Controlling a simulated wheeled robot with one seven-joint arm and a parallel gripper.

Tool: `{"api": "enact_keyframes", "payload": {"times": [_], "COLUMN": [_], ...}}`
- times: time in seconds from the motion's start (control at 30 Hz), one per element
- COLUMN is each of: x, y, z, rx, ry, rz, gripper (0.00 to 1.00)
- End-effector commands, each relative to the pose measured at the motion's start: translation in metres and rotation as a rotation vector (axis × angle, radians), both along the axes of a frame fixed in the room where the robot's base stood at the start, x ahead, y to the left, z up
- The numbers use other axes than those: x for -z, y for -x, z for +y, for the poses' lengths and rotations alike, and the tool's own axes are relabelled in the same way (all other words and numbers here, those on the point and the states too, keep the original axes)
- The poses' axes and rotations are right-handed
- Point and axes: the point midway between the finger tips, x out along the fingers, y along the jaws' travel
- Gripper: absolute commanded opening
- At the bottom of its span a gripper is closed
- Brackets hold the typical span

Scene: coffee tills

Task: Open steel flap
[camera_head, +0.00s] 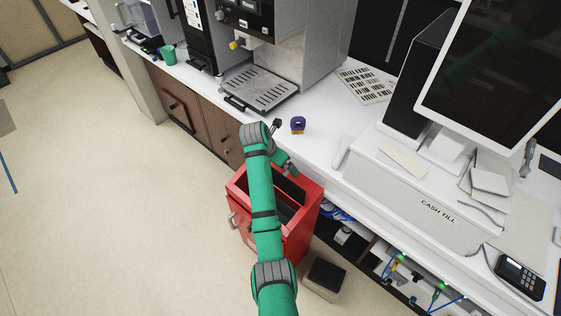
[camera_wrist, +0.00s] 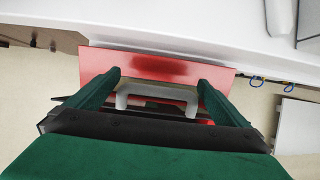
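A red box-like unit (camera_head: 303,226) stands in front of the white counter, partly covered by my green arm. Its top looks open, with a dark inside, and a pale handle (camera_head: 232,220) shows on its left side. In the wrist view, a red panel (camera_wrist: 158,66) carries a light grey bar handle (camera_wrist: 160,91). My gripper (camera_wrist: 160,80) is open, with one green finger on each side of this handle. The fingers look apart from the handle's ends; contact cannot be told. I cannot make out a separate steel flap. In the head view, my arm hides part of the unit's top.
The white counter (camera_head: 325,150) runs behind the red unit. A coffee machine drip tray (camera_head: 260,88), a small purple item (camera_head: 298,124) and the cash till (camera_head: 420,205) sit on it. A dark-topped box (camera_head: 325,277) stands right of the unit. The floor (camera_head: 110,200) to the left is clear.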

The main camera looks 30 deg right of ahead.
Motion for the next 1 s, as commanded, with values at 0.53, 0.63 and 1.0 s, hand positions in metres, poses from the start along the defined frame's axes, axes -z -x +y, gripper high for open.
{"api": "enact_keyframes", "payload": {"times": [0.53,0.63,1.0], "x": [-0.045,-0.062,-0.097], "y": [0.005,0.009,0.017], "z": [0.017,0.024,0.040], "rx": [0.000,0.001,0.003], "ry": [0.005,0.004,0.002], "rz": [-0.009,-0.008,-0.004], "gripper": [1.00,1.00,1.00]}}
